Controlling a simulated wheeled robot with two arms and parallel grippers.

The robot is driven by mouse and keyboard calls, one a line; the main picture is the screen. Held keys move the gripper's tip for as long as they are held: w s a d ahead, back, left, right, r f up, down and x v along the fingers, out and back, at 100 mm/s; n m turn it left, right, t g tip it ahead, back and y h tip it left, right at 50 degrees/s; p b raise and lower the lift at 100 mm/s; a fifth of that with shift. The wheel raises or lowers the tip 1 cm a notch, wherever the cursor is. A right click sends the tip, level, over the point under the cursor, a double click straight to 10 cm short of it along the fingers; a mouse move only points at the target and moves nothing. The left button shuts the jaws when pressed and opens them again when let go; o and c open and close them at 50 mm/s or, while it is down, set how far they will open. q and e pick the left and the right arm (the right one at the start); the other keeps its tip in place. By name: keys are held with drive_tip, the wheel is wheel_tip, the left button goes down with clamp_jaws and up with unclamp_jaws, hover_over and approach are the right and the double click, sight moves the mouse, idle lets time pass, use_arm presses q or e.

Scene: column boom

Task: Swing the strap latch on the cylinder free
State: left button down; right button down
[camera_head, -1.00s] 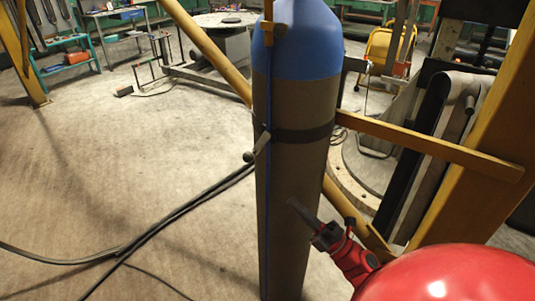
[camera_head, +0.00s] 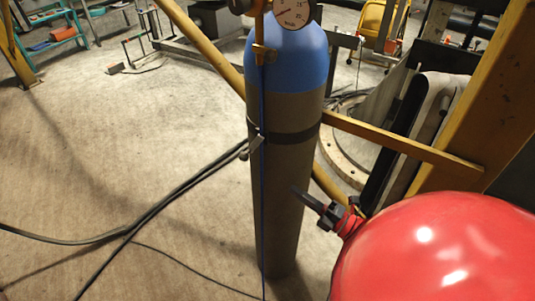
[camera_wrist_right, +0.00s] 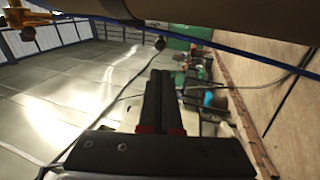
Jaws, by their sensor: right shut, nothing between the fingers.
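A tall grey cylinder (camera_head: 283,210) with a blue top stands upright in the middle of the head view. A dark strap (camera_head: 292,136) runs around it below the blue part. The strap latch (camera_head: 258,146) sits at the cylinder's left front, with a small dark knob (camera_head: 243,155) at its outer end. My right gripper (camera_head: 297,191) is shut and empty, in front of the cylinder's right side, below the strap and apart from the latch. In the right wrist view its fingers (camera_wrist_right: 160,76) are together below the cylinder (camera_wrist_right: 220,16). A dark knob (camera_wrist_right: 160,43) shows just beyond their tips. My left gripper is out of view.
A gauge (camera_head: 291,11) stands at the cylinder's top. A thin blue line (camera_head: 262,215) runs down its front. Yellow beams (camera_head: 400,142) pass behind and to the right. Dark hoses (camera_head: 150,212) lie on the floor at left, which is otherwise mostly clear.

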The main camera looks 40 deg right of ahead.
sight(246, 160)
drive_tip(key=p+x, duration=0.4)
drive_tip(key=x, duration=0.9)
drive_tip(key=shift+w+a, duration=0.2)
drive_tip(key=shift+w, duration=0.15)
drive_tip(key=w+b, duration=0.1)
drive_tip(key=b, duration=0.3)
drive_tip(key=w+a+t+b, duration=0.1)
drive_tip(key=w+b, duration=0.1)
drive_tip(key=b, duration=0.2)
drive_tip(key=shift+w+a+r+y, duration=0.1)
drive_tip(key=shift+a+r+y, duration=0.05)
drive_tip(key=shift+y, duration=0.15)
drive_tip(key=shift+r, duration=0.1)
idle(0.3)
